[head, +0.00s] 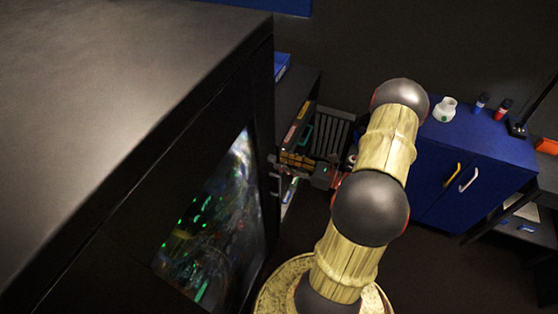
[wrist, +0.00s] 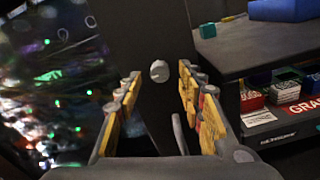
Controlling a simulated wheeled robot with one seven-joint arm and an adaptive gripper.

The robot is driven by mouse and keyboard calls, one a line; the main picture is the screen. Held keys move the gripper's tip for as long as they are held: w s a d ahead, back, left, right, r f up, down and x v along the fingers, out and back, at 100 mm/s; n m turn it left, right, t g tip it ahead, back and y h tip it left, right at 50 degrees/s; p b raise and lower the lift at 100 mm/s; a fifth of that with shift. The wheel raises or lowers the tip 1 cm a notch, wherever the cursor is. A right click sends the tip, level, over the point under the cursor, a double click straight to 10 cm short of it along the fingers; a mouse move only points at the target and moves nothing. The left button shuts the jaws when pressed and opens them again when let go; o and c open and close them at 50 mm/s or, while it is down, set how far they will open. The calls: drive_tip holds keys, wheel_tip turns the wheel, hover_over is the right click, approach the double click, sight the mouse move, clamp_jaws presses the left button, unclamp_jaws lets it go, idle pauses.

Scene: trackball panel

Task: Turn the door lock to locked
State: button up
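The door lock is a small round pale grey knob (wrist: 159,71) on a dark upright panel in the wrist view. A faint line crosses its face; I cannot tell its setting. My gripper (wrist: 160,82) is open, with one yellow-padded finger on each side of the knob in the picture. The fingers appear short of the knob, with nothing between them.
A dark glass panel (wrist: 55,80) with coloured lights fills the left of the wrist view. Shelves with boxes (wrist: 285,92) and a blue object (wrist: 283,10) stand at right. A blue cabinet (head: 434,168) stands behind my arm. Some dark floor is clear at lower right.

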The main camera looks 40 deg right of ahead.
sight(272, 159)
drive_tip(key=shift+x, duration=1.2)
drive_tip(key=shift+c, duration=1)
drive_tip(key=c, duration=0.7)
clamp_jaws()
